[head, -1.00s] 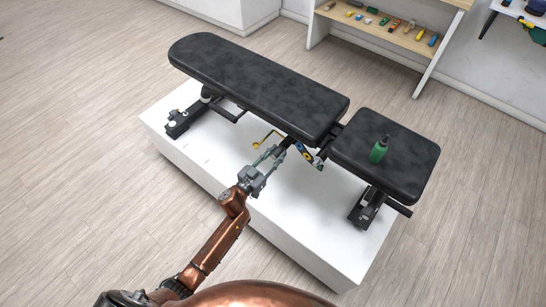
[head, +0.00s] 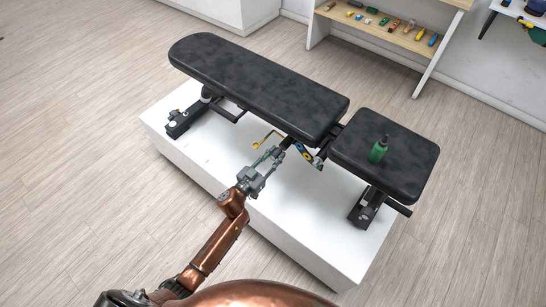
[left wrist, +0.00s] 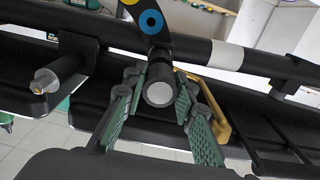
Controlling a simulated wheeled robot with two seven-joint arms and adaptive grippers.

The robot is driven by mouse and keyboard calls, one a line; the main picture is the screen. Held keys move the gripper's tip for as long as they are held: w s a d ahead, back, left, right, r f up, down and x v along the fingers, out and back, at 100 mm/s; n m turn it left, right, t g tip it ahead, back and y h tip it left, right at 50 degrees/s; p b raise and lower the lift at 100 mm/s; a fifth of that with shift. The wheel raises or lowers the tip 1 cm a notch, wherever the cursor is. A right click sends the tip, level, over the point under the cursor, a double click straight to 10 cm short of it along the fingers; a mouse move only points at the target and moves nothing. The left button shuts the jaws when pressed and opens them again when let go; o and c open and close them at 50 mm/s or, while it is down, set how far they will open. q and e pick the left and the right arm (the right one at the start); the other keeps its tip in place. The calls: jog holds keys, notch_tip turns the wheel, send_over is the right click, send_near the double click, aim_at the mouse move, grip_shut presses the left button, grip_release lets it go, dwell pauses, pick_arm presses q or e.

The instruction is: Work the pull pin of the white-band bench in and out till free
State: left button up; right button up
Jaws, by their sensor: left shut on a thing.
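The black padded bench (head: 260,85) stands on a white platform, with a white band (left wrist: 228,55) around its frame tube. The pull pin (left wrist: 159,92) is a dark cylinder with a pale grey end facing the left wrist camera, below a plate with a blue disc. My left gripper (left wrist: 159,84) has its green-padded fingers on both sides of the pin and is shut on it. In the head view, my left gripper (head: 276,156) reaches under the bench's near side, where the pin itself is hard to make out. My right gripper is not in view.
A yellow bent handle (head: 264,139) lies close beside the gripper. The white platform (head: 225,178) has bare room in front of the bench.

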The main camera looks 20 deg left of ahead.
pick_arm(q)
jog(key=shift+p+v, duration=0.35)
jog(key=shift+v, duration=0.45)
jog(key=o, duration=1.2)
jog(key=v, duration=1.2)
